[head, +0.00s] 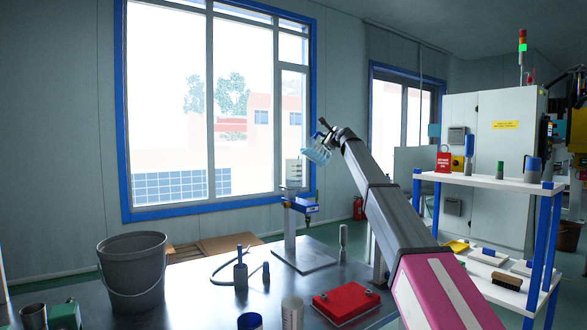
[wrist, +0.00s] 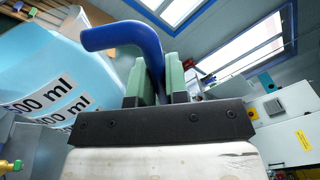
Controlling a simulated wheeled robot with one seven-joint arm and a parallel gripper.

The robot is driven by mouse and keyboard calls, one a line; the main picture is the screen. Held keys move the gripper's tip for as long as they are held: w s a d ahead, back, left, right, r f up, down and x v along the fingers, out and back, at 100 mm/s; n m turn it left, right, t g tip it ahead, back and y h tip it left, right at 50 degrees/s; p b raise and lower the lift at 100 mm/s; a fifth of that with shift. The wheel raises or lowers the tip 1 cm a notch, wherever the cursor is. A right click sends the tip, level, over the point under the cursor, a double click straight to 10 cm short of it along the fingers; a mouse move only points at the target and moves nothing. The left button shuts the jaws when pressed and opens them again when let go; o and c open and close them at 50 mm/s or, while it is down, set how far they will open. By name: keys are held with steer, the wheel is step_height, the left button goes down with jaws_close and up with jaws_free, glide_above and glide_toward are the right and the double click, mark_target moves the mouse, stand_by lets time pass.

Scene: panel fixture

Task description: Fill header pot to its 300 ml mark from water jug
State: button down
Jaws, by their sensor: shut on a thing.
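My gripper (head: 328,130) is raised at the end of my arm, in front of the window. It is shut on the blue handle (wrist: 125,38) of the water jug; the handle sits between the green finger pads in the wrist view (wrist: 162,82). The jug (head: 316,152) is clear with light-blue water and looks tilted. Its black ml marks show in the wrist view (wrist: 45,100). The header pot (head: 294,173), pale with dark marks, stands just below and left of the jug, above a blue bracket (head: 301,204). No stream is visible, and the pot's water level cannot be read.
The pot's stand has a pale base plate (head: 304,256) on the metal bench. A grey bucket (head: 133,278) stands left, a red block (head: 346,302) at the front. Small blue-handled tools (head: 241,272) stand between. A white shelf unit (head: 480,181) is at right.

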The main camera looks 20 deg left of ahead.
steer(key=shift+s+a+r+n+p, duration=0.3)
steer(key=shift+a+r+n+p, duration=0.15)
steer(key=shift+r+n, duration=0.2)
steer(key=shift+s+a+r+n+p, duration=0.3)
steer(key=shift+r+n+p, duration=0.15)
steer(key=shift+r+n, duration=0.15)
stand_by(3.9)
steer(key=f+m, duration=0.1)
steer(key=w+d+f+m, duration=0.1)
steer(key=d+f+m, duration=0.1)
steer(key=shift+w, duration=0.35)
steer(key=shift+s+r+m, duration=0.1)
steer(key=shift+r+m, duration=0.05)
steer(key=shift+m, duration=0.1)
steer(key=w+d+f+m+b, duration=0.2)
steer(key=f+m, duration=0.2)
steer(key=f, duration=0.2)
steer(key=w+d+f+m+b, duration=0.2)
steer(key=d+f+m+b, duration=0.1)
steer(key=f+m, duration=0.2)
steer(key=shift+w+d+f+m+b, duration=0.25)
steer(key=shift+f+m+b, duration=0.05)
steer(key=shift+f, duration=0.8)
